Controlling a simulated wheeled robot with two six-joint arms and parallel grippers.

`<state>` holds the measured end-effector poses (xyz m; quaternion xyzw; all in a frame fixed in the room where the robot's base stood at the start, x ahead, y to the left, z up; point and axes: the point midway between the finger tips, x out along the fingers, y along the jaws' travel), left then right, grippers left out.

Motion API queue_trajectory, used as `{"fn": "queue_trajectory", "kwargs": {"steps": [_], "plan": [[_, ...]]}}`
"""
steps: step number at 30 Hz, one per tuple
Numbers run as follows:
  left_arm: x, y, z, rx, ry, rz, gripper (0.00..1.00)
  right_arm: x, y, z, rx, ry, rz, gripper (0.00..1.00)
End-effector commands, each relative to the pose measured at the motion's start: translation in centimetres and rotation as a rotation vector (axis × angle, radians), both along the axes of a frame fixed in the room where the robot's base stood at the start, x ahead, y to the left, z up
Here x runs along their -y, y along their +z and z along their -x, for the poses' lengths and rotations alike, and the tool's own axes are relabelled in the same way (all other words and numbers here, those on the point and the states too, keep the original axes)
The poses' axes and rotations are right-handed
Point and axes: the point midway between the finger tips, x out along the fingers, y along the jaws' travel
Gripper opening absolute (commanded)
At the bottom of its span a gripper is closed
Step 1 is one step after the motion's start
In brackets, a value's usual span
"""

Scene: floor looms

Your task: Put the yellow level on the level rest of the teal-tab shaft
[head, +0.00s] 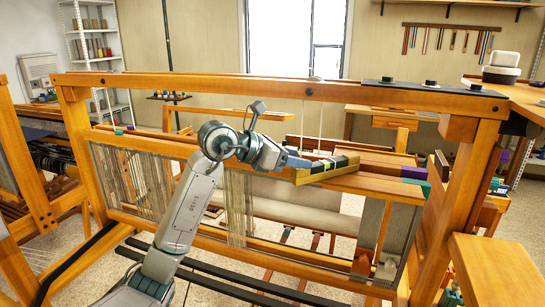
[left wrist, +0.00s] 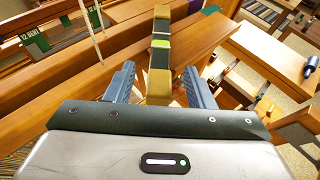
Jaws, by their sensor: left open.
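The yellow level (head: 328,170), with black panels and a green vial, lies along the upper wooden rails of the middle loom. In the left wrist view the level (left wrist: 160,62) runs away from me between my two fingers. My left gripper (head: 293,162) is open at the level's left end, with one finger on each side; in the left wrist view the gripper (left wrist: 158,88) shows clear gaps beside it. I cannot make out the level rest clearly. My right gripper is not in view.
The loom's top beam (head: 280,88) crosses above and behind my arm. Its right post (head: 458,200) stands beyond the teal tabs. Hanging warp threads (head: 238,205) are below my gripper. A wooden bench (head: 495,270) stands front right.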

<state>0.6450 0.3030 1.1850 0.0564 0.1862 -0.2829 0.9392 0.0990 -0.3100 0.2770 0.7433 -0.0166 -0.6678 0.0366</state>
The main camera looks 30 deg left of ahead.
Motion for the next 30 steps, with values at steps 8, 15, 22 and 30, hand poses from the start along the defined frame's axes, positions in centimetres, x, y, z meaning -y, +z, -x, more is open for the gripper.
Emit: {"fn": "queue_trajectory", "kwargs": {"steps": [8, 15, 22, 30], "plan": [[-2.4, 1.5, 3.5, 0.001, 0.002, -0.005, 0.49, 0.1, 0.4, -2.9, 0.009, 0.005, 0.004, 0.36], [-3.5, 2.5, 5.2, 0.0, 0.001, -0.002, 0.49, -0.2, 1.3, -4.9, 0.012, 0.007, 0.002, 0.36], [-3.7, 2.8, 5.6, 0.0, 0.0, 0.0, 0.49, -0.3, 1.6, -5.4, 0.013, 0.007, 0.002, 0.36], [-3.7, 2.8, 5.6, 0.0, 0.0, 0.0, 0.49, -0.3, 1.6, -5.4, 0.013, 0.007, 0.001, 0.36]]}}
